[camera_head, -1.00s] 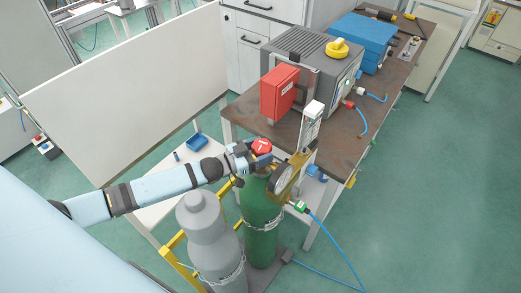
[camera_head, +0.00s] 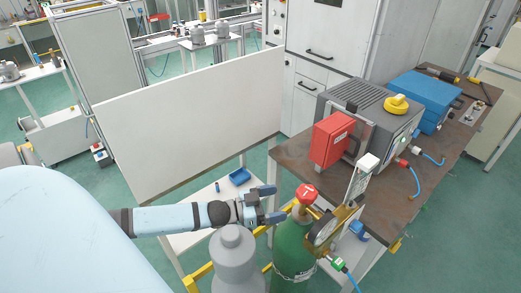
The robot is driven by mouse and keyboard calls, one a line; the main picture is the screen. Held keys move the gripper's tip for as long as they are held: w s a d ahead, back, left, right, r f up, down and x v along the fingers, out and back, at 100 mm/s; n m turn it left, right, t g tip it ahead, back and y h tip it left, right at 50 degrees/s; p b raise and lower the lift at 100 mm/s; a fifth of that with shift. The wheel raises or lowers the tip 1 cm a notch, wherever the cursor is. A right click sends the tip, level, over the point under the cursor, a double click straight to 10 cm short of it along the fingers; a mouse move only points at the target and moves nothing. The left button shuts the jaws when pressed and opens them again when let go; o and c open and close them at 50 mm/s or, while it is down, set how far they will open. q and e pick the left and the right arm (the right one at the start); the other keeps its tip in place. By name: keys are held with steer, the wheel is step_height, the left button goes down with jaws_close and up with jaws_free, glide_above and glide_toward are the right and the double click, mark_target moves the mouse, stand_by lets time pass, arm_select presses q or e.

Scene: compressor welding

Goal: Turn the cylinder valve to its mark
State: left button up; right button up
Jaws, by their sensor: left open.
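The red cylinder valve (camera_head: 307,193) sits on top of the green gas cylinder (camera_head: 292,250), with a white mark on its top. A brass regulator with a round gauge (camera_head: 323,231) is fixed to the cylinder's right side. My left gripper (camera_head: 275,203) is just left of the valve, open, its two dark fingers pointing right with a gap to the knob. Nothing is between the fingers. My right gripper is not in view.
A grey cylinder (camera_head: 235,262) stands left of the green one, in a yellow frame (camera_head: 199,273). A workbench (camera_head: 297,160) holds a red box (camera_head: 331,139), a grey machine (camera_head: 372,112) and a blue case (camera_head: 425,97). A white panel (camera_head: 190,125) stands behind my arm.

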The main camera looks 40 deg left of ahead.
arm_select(q)
steer(key=shift+b+v, duration=0.3)
steer(key=shift+v, duration=1.9)
steer(key=shift+a, duration=0.1)
